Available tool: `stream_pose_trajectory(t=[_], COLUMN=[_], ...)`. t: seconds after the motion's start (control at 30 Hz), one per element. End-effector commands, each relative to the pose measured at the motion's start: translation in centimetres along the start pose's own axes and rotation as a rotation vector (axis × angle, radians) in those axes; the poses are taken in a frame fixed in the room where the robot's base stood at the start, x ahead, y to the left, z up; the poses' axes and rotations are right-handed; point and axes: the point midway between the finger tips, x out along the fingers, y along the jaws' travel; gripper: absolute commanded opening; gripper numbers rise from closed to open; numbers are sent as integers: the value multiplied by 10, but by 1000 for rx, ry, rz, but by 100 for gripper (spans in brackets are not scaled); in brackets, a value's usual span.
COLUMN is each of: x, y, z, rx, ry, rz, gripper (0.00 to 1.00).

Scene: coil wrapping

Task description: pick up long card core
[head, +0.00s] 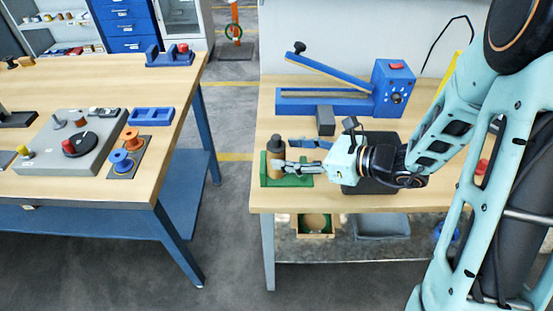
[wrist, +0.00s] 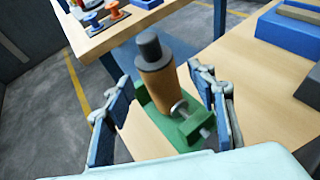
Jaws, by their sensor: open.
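The long card core looks to be the brown cylinder (head: 274,170), upright in a green holder (head: 297,181) at the left front corner of the right bench. A dark grey cylindrical top (head: 275,145) rises out of it. In the wrist view the brown cylinder (wrist: 158,85) stands between the two fingers of my gripper (wrist: 163,90), with a gap on each side. The green holder (wrist: 160,122) has a metal screw on its near side. In the head view my gripper (head: 292,155) reaches in level from the right, open and empty. It partly hides the core and holder.
A blue long-armed sealer (head: 330,95) stands behind on the same bench. A small dark grey block (head: 325,121) sits close behind my gripper. The left bench (head: 170,85) holds a grey turntable plate and orange and blue spools. An aisle separates the benches.

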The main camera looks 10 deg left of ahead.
Motion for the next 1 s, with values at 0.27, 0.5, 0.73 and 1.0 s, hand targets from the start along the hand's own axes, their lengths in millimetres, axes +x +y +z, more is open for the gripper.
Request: stream_pose_trajectory(t=[0.27,0.5,0.73,1.0], x=[39,42,42,42], y=[3,2,2,2], z=[1,1,1,1], rx=[0,0,0,-1], ry=[1,1,0,0], rz=[3,1,1,1], gripper=[52,52,31,6])
